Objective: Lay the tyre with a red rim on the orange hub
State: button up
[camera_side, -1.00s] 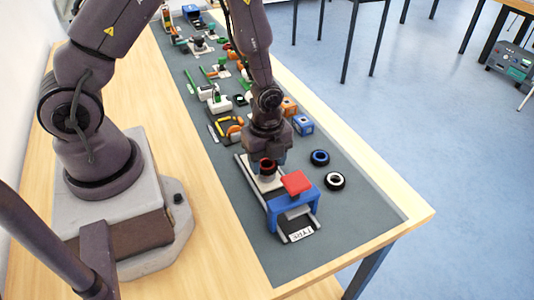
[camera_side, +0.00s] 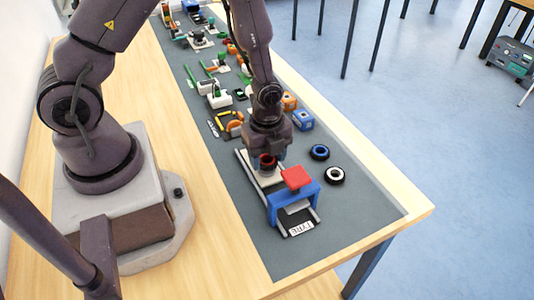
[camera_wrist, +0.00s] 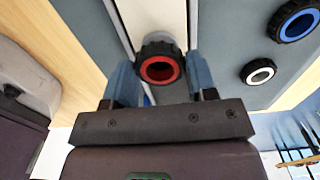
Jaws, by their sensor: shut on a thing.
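The tyre with a red rim (camera_side: 267,162) is black and sits between the fingers of my gripper (camera_side: 270,154). In the wrist view the tyre (camera_wrist: 160,62) shows its red ring facing the camera, with one blue finger on each side of my gripper (camera_wrist: 160,74). My gripper is shut on it, over the white plate (camera_side: 266,181) of the gantry crane.
The blue gantry (camera_side: 293,204) with a red block (camera_side: 296,177) on top stands close in front of my gripper. A blue-rimmed tyre (camera_side: 319,152) and a white-rimmed tyre (camera_side: 334,176) lie to the right. Several coloured parts crowd the mat behind; its front right is clear.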

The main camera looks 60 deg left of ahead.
jog(key=shift+f, duration=0.6)
dwell(0.8)
jog(key=o, duration=1)
jog(key=shift+c, duration=0.2)
jog(key=shift+r, duration=0.1)
jog(key=shift+r, duration=3.4)
